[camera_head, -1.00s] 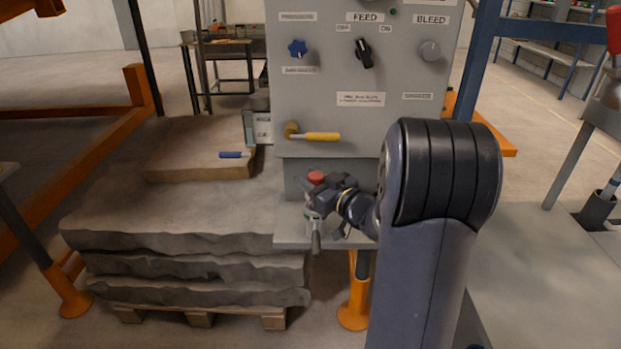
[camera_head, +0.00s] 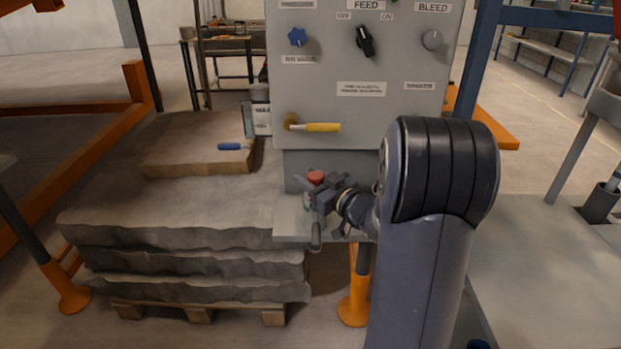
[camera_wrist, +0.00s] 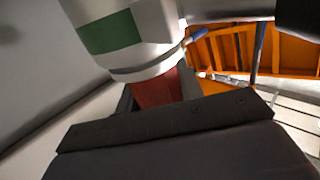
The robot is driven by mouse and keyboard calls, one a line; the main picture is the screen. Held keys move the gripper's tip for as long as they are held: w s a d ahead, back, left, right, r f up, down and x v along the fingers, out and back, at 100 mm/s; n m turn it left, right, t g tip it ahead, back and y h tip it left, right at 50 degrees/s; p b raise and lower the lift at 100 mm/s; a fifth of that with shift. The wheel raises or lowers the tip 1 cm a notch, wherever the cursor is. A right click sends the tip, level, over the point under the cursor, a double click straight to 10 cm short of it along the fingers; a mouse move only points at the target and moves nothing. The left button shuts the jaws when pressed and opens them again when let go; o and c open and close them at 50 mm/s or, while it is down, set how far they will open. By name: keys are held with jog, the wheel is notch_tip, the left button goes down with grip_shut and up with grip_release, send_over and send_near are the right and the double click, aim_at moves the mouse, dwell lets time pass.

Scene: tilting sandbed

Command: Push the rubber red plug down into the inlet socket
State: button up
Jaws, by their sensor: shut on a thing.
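The red rubber plug (camera_head: 316,176) shows as a small red top at my gripper (camera_head: 309,189), at the foot of the grey panel. In the wrist view the red plug (camera_wrist: 156,90) is between my jaws, and the gripper is shut on it. Its end meets the pale rim of the inlet socket (camera_wrist: 146,63), a white-grey body with a green band. The two look lined up and touching or nearly so; how deep the plug sits cannot be told. In the head view my gripper mostly hides the socket.
The grey panel (camera_head: 365,112) with knobs and a yellow-handled lever (camera_head: 318,127) stands just behind my gripper. A grey ledge (camera_head: 290,222) lies beneath. Layered sand-coloured slabs (camera_head: 170,215) with a blue-handled tool (camera_head: 234,146) lie to the left.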

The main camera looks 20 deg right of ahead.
jog(key=shift+f, duration=0.15)
jog(key=o, duration=1.2)
jog(key=shift+s, duration=0.1)
jog(key=v, duration=1)
jog(key=shift+s+d, duration=0.15)
jog(key=shift+s, duration=0.15)
jog(key=shift+w, duration=0.1)
jog(key=x, duration=1)
jog(key=shift+w, duration=0.35)
jog(key=shift+r+p, duration=0.3)
jog(key=shift+r, duration=0.15)
